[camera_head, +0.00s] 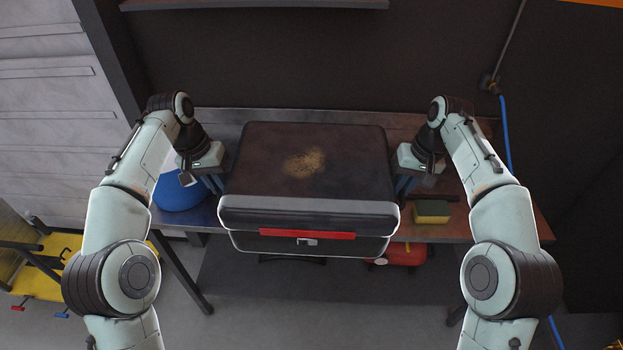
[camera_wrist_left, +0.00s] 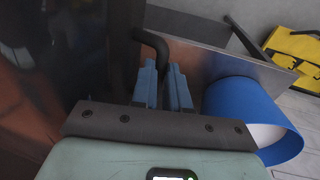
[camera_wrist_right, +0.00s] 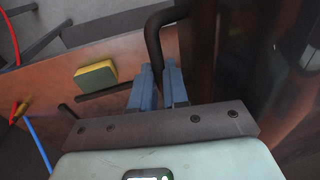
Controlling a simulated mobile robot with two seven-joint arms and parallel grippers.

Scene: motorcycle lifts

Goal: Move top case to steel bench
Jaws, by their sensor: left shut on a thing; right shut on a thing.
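The top case (camera_head: 308,170) is a large dark box with a grey band, a red strip on its front and a dusty tan patch on its lid. It is between my two grippers, over the steel bench (camera_head: 410,123); I cannot tell whether it touches the bench top. My left gripper (camera_head: 217,182) is shut on a dark side handle (camera_wrist_left: 152,42) of the case. My right gripper (camera_head: 402,184) is shut on the opposite side handle (camera_wrist_right: 156,40). The case hides the middle of the bench.
A blue round thing (camera_head: 181,192) is on the bench left of the case, close to my left gripper. A yellow-green sponge (camera_head: 431,211) and a dark bar are on the right. A red thing (camera_head: 404,254) is below the bench. Yellow equipment (camera_head: 52,268) stands at lower left.

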